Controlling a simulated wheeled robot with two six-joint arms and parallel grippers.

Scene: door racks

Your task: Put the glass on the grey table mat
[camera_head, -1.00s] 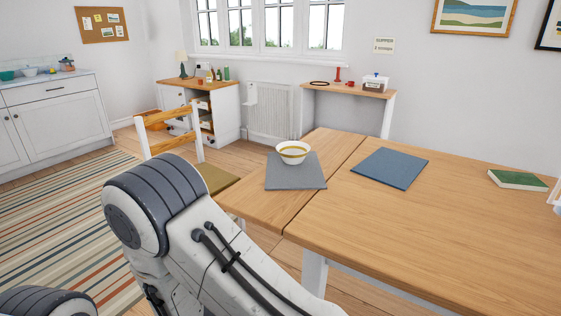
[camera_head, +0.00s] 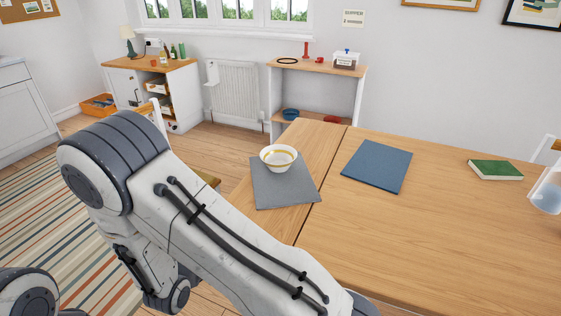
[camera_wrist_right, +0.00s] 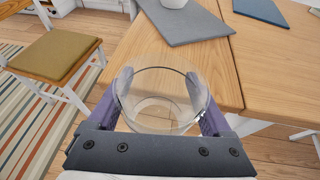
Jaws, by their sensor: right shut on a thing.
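The clear glass (camera_wrist_right: 160,112) is between the two purple fingers of my right gripper (camera_wrist_right: 160,88), which is shut on it. In the right wrist view it is over the floor and the near edge of the table, apart from the mat. The grey table mat (camera_head: 287,194) lies at the left end of the wooden table; it also shows at the top of the right wrist view (camera_wrist_right: 205,30). A white bowl with a yellowish band (camera_head: 278,157) stands on the far part of the mat. Neither gripper shows in the head view.
A blue mat (camera_head: 377,166) lies right of the grey mat. A green book (camera_head: 495,169) and a clear vessel (camera_head: 547,193) are farther right. A chair with an olive cushion (camera_wrist_right: 55,55) stands left of the table. The near part of the grey mat is bare.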

